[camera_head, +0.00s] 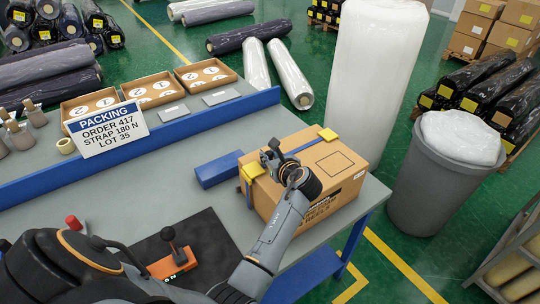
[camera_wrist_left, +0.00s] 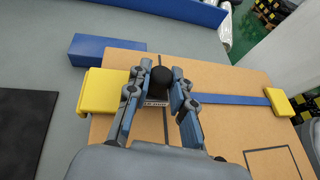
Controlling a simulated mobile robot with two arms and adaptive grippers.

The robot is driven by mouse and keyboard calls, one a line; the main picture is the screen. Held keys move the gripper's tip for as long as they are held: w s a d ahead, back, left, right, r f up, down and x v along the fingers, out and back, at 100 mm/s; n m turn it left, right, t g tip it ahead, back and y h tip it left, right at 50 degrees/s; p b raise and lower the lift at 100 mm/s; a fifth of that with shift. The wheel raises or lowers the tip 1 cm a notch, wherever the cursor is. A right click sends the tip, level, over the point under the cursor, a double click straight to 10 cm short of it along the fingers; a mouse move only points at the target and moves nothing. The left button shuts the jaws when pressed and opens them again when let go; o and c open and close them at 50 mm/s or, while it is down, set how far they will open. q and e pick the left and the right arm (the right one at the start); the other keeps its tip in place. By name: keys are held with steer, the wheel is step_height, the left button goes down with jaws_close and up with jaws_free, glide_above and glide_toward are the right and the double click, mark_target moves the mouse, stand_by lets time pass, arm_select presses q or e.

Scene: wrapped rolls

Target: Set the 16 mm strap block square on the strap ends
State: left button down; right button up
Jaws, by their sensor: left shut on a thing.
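My left gripper (camera_head: 272,160) is over the top of the cardboard box (camera_head: 345,190), near its left yellow corner piece (camera_head: 253,171). In the left wrist view the gripper (camera_wrist_left: 158,112) is shut on the strap block (camera_wrist_left: 153,99), a small block with a round black knob and a partly covered label. The block is above the line of the blue strap (camera_wrist_left: 232,99), which runs to the right yellow corner piece (camera_wrist_left: 279,102). The fingers hide the strap ends, and I cannot tell whether the block touches them. My right gripper is not in view.
A blue stop (camera_head: 218,168) lies at the box's left. An orange tool with a black lever (camera_head: 172,262) stands on a dark mat (camera_head: 205,235). A packing sign (camera_head: 107,130) and open cartons (camera_head: 150,90) are farther back. A grey bin (camera_head: 430,190) stands beyond the table.

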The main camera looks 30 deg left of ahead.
mark_target(270, 154)
arm_select(q)
steer(key=shift+f, duration=0.2)
steer(key=c, duration=1.1)
jaws_free()
step_height(270, 154, up, 10)
steer(key=shift+f, duration=0.1)
